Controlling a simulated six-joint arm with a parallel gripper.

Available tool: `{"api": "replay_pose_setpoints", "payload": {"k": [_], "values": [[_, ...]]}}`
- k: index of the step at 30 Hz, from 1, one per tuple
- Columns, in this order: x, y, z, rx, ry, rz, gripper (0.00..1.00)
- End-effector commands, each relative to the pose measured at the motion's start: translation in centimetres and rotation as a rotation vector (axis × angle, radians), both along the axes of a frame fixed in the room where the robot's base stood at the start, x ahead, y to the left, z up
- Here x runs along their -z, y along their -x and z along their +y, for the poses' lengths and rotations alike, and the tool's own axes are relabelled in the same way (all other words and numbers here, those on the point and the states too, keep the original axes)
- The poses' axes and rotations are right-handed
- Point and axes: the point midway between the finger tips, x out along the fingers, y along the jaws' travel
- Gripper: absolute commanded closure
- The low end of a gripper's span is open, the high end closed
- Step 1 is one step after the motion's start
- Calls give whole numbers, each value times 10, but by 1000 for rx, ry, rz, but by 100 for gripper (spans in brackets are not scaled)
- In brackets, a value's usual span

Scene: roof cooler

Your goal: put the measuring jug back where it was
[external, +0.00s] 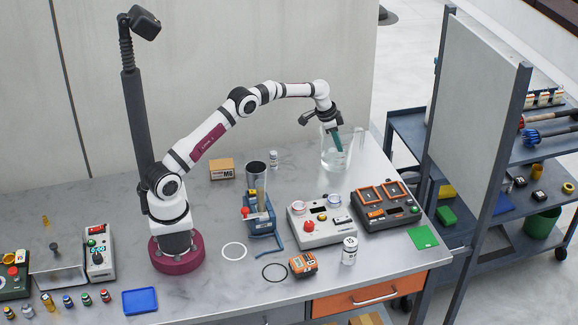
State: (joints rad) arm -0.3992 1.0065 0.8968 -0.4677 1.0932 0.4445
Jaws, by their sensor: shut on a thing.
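The measuring jug (333,158) is a clear, see-through vessel at the back right of the marble-look table. It looks upright. My gripper (338,142) is at the jug, with its teal fingers pointing down and overlapping the jug's upper part. It is shut on the jug, though the exact contact is hard to make out through the clear wall. I cannot tell whether the jug's base touches the table. A white ring (234,251) and a black ring (275,272) lie flat on the table near the front middle.
A grey box (321,226) with a red button and a dark box (386,207) with orange frames stand in front of the jug. A grey upright panel (480,110) rises beyond the table's right edge.

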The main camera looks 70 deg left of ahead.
Motion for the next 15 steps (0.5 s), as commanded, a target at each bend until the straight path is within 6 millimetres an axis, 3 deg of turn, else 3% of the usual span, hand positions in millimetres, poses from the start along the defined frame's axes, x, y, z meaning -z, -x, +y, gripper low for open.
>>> {"api": "replay_pose_setpoints", "payload": {"k": [3,13,15], "values": [[15,0,0,0,-1,-1,100],[18,0,0,0,-1,-2,100],[19,0,0,0,-1,-1,85]]}}
